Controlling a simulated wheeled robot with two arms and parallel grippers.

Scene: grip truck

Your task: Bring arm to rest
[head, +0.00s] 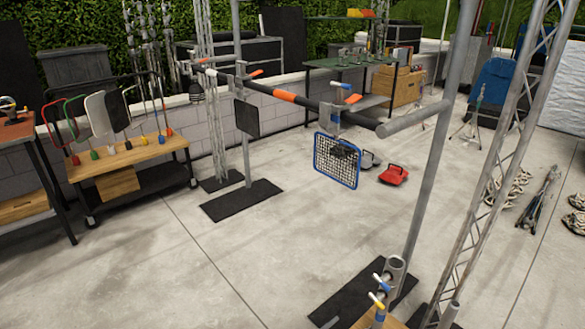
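Neither of my arms nor grippers shows in the head view, so how they are posed is hidden. A horizontal bar (291,97) with black and orange bands spans from upright stands at the back left to a thick grey tube at the right. A blue-framed mesh panel (337,161) hangs from a clamp on this bar, above the floor. A dark flat panel (247,118) hangs farther left.
Truss and pole uprights (493,165) stand close at the right. Black base plates (241,200) lie on the floor. A wooden cart (128,157) with coloured-handled tools stands left. A red item (393,175) lies behind the mesh panel. The middle floor is clear.

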